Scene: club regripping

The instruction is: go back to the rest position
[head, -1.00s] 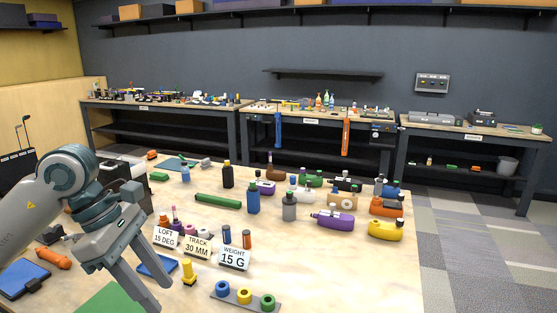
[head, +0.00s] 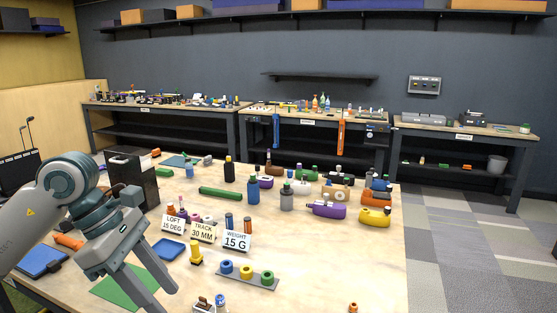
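My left gripper (head: 168,298) hangs over the near left of the wooden table (head: 330,265), pointing down and to the right. Its two fingers look apart, with nothing seen between them. A green mat (head: 118,289) lies behind and beside the fingers, partly hidden by them. My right gripper is not in view.
Near the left gripper are a blue pad (head: 168,249), a yellow peg-like piece (head: 196,254) and a rack with coloured rings (head: 246,273). Small label signs (head: 203,233) stand behind them. Several bottles and club heads fill the table's back. The front right is mostly clear.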

